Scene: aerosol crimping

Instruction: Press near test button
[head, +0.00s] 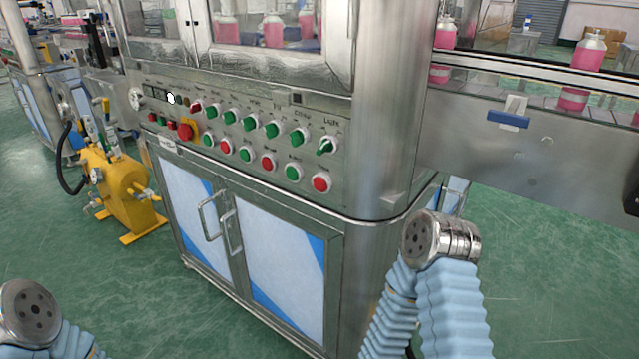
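A metal control panel (240,135) runs across the front of the machine, below its window. Its lower row alternates green and red round buttons; the rightmost are a green button (292,172) and a red button (320,184). Its upper row has a red knob (196,107) and several green knobs, the rightmost a green knob (325,146). The labels are too small to read, so I cannot tell which is the test button. No gripper fingers show. Parts of my arms, with round metal ends and blue sleeves, show at the bottom left and lower right, apart from the panel.
A red emergency stop (186,131) on yellow sits left on the panel. Cabinet doors (285,265) with protruding handles are below. A conveyor (540,150) with pink bottles runs right. A yellow tank unit (118,185) stands left. Green floor in front is open.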

